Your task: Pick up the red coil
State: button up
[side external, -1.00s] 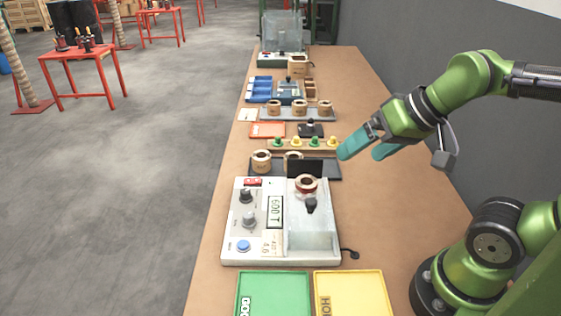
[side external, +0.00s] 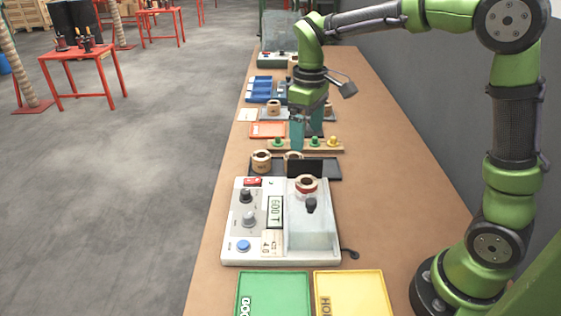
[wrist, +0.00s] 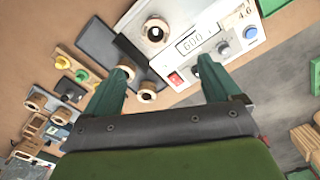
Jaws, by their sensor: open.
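The coil with a dark red winding (side external: 306,184) sits on the right part of the white tester (side external: 233,222). In the wrist view this coil (wrist: 155,31) is at the top centre, beyond my fingertips, though its red is hard to make out there. My gripper (side external: 306,140) points down over the row of coloured pegs, farther along the bench than the red coil. Its two teal fingers are apart with nothing between them, as the wrist view also shows (wrist: 163,67). The fingers hide part of the peg row.
A black tray (side external: 326,172) with tan coils (side external: 261,161) lies behind the tester. A clear cover (side external: 313,235) stands at the tester's front right. Green (side external: 273,296) and yellow (side external: 350,296) trays lie in front. The bench's right side (side external: 400,190) is clear.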

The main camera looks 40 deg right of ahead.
send_over(306, 183)
jog(key=s+a, duration=0.1)
jog(key=a, duration=0.1)
notch_tip(306, 183, down, 11)
jog(key=shift+r, duration=0.1)
jog(key=shift+d+f, duration=0.2)
jog(key=shift+f, duration=1.2)
jog(key=shift+d+f, duration=0.2)
jog(key=shift+f, duration=1.15)
